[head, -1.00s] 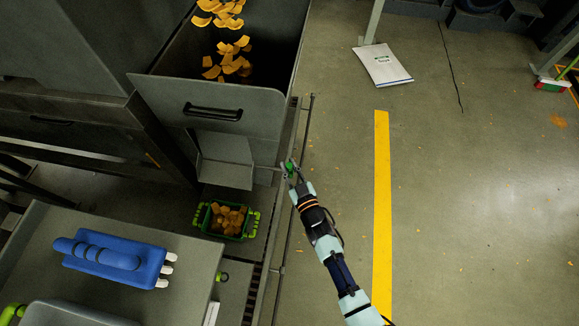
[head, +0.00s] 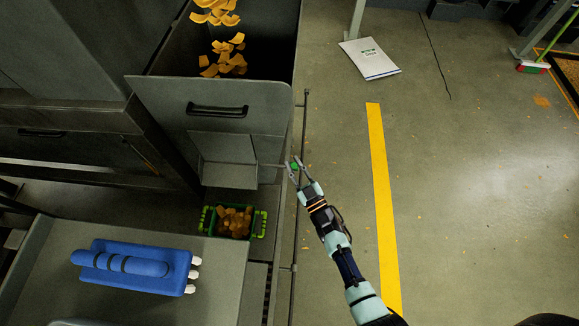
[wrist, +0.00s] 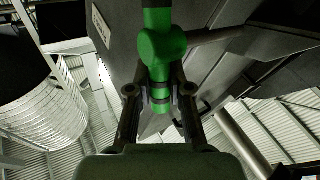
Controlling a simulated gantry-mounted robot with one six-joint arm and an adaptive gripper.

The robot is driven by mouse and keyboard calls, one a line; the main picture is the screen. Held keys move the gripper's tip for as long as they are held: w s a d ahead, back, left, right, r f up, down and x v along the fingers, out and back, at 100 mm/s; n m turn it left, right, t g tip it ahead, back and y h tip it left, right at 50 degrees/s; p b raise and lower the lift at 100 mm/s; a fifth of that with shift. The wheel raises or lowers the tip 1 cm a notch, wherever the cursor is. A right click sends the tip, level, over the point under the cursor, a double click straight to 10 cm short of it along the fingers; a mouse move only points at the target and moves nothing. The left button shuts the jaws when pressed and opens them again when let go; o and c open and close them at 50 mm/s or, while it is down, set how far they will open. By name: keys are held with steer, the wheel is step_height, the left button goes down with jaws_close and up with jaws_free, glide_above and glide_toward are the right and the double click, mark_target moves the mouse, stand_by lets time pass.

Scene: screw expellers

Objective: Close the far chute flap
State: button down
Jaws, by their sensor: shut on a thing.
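The grey metal chute (head: 229,160) juts from the front panel of the hopper in the head view, above a green bin. I cannot tell exactly how far its flap is open. A thin rod runs from the chute's right side toward a green handle (head: 295,166). In the wrist view the green handle (wrist: 162,47) has a rounded knob and a narrower lower part. My gripper (head: 294,164) is shut on the handle. In the wrist view its two fingers (wrist: 160,95) stand on either side of the lower part. The handle's far end runs out of the frame.
The green bin (head: 207,220) below the chute holds orange pieces. A blue object (head: 135,268) lies on a grey surface at lower left. A rail (head: 299,215) runs along the machine's right side. The floor right of my arm is mostly clear, with a yellow stripe (head: 382,200).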

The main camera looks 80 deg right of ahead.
steer(key=c, duration=1.1)
jaws_free()
steer(key=shift+o, duration=0.2)
steer(key=v, duration=1.2)
